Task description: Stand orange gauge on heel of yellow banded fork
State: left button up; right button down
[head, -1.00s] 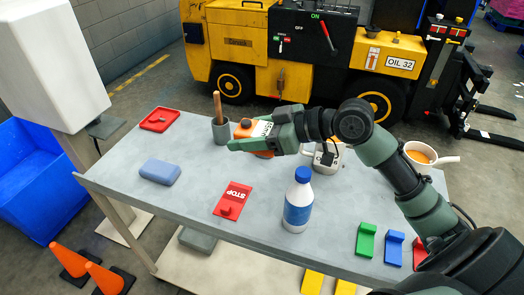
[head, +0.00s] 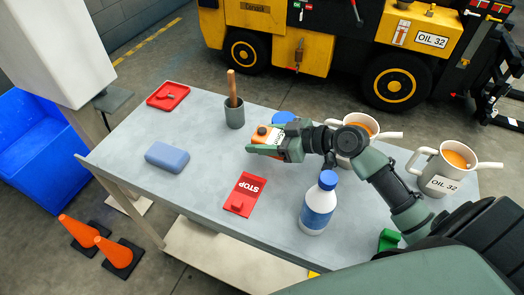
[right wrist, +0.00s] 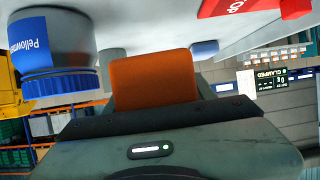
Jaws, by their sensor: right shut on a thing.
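My right gripper (head: 262,145) is shut on the orange gauge (head: 268,133), which has a white printed face. It holds the gauge above the far side of the grey table. The right wrist view shows the orange block (right wrist: 155,80) straight ahead, at the gripper's edge. Dark fork parts (head: 506,122) of the yellow forklift show at the far right edge, well away from the gripper. I cannot make out a yellow band or the heel there. My left gripper is not in view.
On the table (head: 125,135) stand a white bottle (head: 319,205), a grey cup (head: 234,114) with a wooden handle, and a jug marked OIL 32 (head: 446,170). A red STOP tag (head: 245,192), blue block (head: 167,157) and red tray (head: 168,96) lie there. Orange cones (head: 118,252) stand on the floor.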

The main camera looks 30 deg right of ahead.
aim_at(261, 159)
jog(key=shift+f, duration=0.7)
notch_tip(261, 159, down, 4)
jog(key=shift+r, duration=0.25)
jog(key=shift+f, duration=0.3)
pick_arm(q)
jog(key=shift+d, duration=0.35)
pick_arm(e)
jog(key=shift+f, duration=0.15)
jog(key=c, duration=0.8)
grip_release()
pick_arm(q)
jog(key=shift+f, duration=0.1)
pick_arm(e)
jog(key=shift+o, duration=1.4)
